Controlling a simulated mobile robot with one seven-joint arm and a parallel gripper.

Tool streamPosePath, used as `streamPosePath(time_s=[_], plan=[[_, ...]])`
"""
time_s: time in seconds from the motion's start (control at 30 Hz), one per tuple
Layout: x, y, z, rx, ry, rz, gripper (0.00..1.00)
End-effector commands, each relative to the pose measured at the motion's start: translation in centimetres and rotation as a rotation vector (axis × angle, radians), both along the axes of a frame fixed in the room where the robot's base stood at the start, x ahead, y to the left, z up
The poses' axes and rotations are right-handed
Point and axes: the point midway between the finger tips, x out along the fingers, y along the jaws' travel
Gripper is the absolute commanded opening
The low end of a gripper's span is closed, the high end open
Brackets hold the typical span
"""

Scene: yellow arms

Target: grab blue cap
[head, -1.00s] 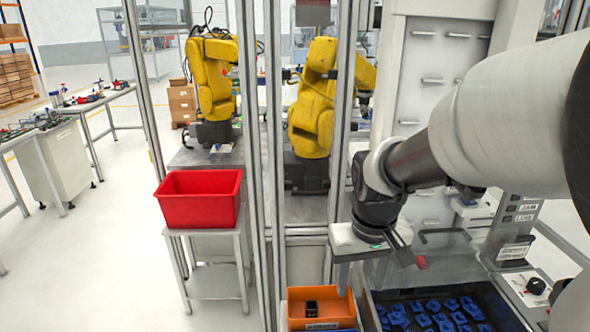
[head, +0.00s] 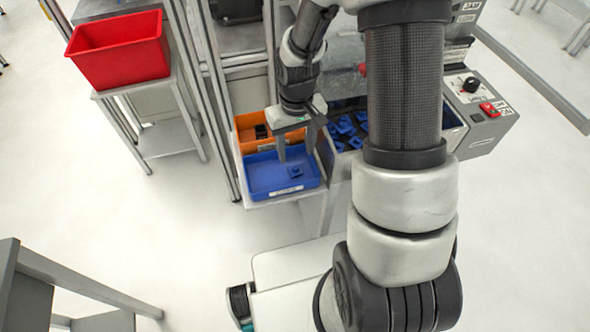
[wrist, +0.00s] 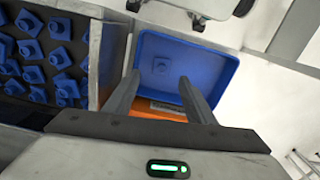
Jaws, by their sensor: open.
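A single blue cap (head: 295,172) lies in the blue tray (head: 262,180), towards its right side. In the wrist view the same cap (wrist: 161,65) shows on the floor of the blue tray (wrist: 222,62), ahead of the fingers. Several more blue caps (head: 345,125) lie in a dark bin to the right; they also fill the left of the wrist view (wrist: 32,50). My gripper (head: 297,155) is above the trays, pointing down, and in the wrist view (wrist: 154,88) its two fingers stand apart with nothing between them.
An orange tray (head: 247,138) with a dark object stands behind the blue tray. A red crate (head: 118,50) sits on a stand at the left. Metal frame posts rise close behind the trays, and a control box (head: 482,108) is at the right.

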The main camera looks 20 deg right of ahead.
Motion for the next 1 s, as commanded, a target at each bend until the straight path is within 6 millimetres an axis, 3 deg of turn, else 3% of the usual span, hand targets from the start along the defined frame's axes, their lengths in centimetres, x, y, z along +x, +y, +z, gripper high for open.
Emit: streamPosePath(time_s=[0.23,0.5,0.83,1.0], plan=[[-0.1,0.1,-1.9,0.0,0.002,0.001,0.5],[-0.4,0.3,-5.7,0.0,0.002,0.001,0.5],[-0.3,0.3,-6.3,0.0,0.0,0.001,0.5],[-0.3,0.3,-6.3,0.0,0.0,0.001,0.21]])
